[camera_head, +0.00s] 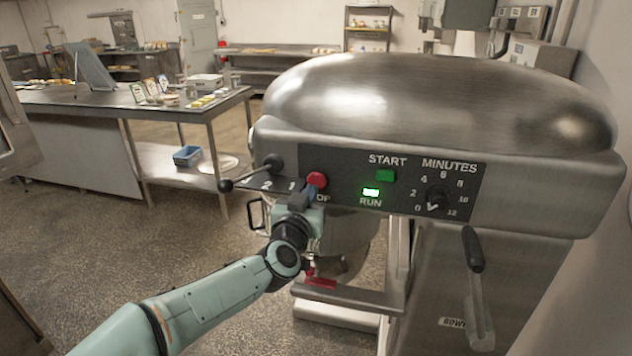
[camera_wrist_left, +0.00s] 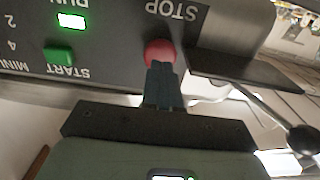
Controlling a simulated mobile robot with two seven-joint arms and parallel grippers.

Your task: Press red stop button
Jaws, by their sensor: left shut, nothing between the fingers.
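The red stop button (camera_head: 317,180) sits on the dark control panel of a large steel mixer in the head view. It also shows in the left wrist view (camera_wrist_left: 159,50), below the upside-down STOP label. My left gripper (camera_head: 304,194) is shut and empty. Its fingertips are at the button, overlapping its edge in the left wrist view (camera_wrist_left: 162,66). I cannot tell whether they touch or press it. The green RUN lamp (camera_head: 371,192) is lit. My right gripper is not in view.
A green start button (camera_head: 386,176) and a minutes dial (camera_head: 437,200) are to the right on the panel. A black-knobbed lever (camera_head: 250,174) sticks out just left of the stop button. A steel table (camera_head: 100,97) stands at the left, with open floor before it.

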